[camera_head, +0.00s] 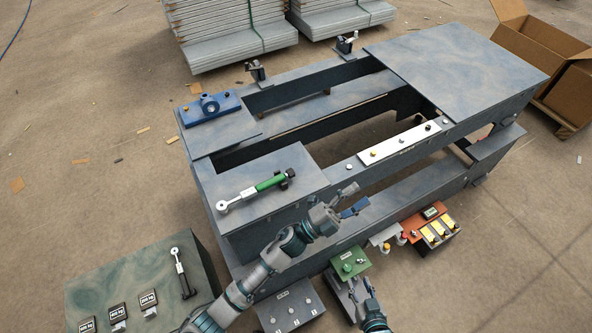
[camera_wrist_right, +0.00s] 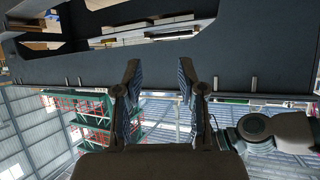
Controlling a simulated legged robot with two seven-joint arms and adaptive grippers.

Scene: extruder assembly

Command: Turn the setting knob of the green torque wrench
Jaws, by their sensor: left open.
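The green torque wrench (camera_head: 268,184) lies on the near left corner plate of the grey frame. Its ring head points left and its dark knob end (camera_head: 288,174) points right. My left gripper (camera_head: 353,198) is open and empty, to the right of the wrench and apart from it, over the frame's near opening. My right arm shows at the bottom of the head view, near the green box. In the right wrist view my right gripper (camera_wrist_right: 159,70) has its two fingers apart with nothing between them. The wrench cannot be made out in the right wrist view.
A second wrench with a black handle (camera_head: 183,275) lies on the green table (camera_head: 205,262) at lower left. A green box (camera_head: 350,262), a grey button box (camera_head: 290,308) and an orange unit (camera_head: 428,230) stand along the near side. A blue fixture (camera_head: 226,107) sits on the frame.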

